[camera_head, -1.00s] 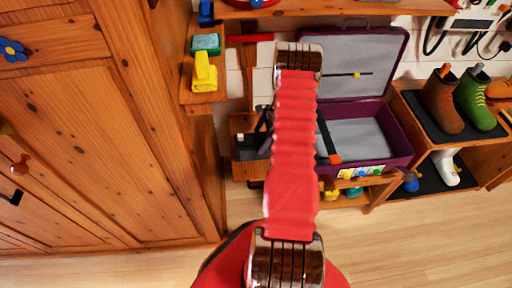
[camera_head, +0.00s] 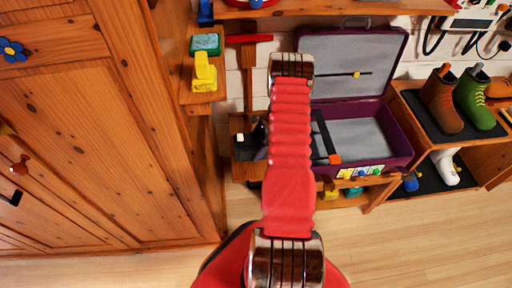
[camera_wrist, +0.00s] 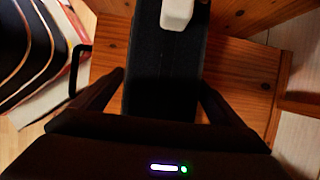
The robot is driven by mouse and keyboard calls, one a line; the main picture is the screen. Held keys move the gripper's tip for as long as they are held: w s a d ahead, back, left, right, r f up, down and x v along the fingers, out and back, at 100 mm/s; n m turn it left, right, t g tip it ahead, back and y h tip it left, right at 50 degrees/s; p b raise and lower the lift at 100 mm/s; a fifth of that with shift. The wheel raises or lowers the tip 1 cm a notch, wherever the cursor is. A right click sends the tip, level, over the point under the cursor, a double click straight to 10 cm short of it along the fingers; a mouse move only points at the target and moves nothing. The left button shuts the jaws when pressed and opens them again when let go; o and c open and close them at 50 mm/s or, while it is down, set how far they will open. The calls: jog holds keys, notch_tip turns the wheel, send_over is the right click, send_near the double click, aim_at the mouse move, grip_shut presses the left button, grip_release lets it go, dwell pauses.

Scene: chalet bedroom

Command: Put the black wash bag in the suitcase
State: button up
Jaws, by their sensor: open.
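The black wash bag appears to be the long dark block (camera_wrist: 160,75) in the wrist view, with a white piece (camera_wrist: 176,12) at its far end. In the head view its place is a wooden ledge left of the suitcase, where the white piece (camera_head: 240,137) shows and my arm hides much. My gripper (camera_wrist: 160,95) is open, its dark fingers on either side of the block; I cannot tell if they touch it. The purple suitcase (camera_head: 400,158) stands open to the right, its grey-lined lid (camera_head: 375,50) raised and the visible inside empty.
A wooden cabinet (camera_head: 95,130) fills the left. A yellow object (camera_head: 204,72) and a green one (camera_head: 205,43) sit on a shelf. Boots (camera_head: 440,100) stand on a rack at right. A dark bar with an orange tip (camera_head: 334,159) crosses the suitcase's left side.

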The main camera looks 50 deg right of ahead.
jog(key=shift+c, duration=0.2)
jog(key=shift+r, duration=0.1)
jog(key=c, duration=1.5)
jog(key=shift+r, duration=0.1)
notch_tip(320, 180, up, 18)
dwell(0.7)
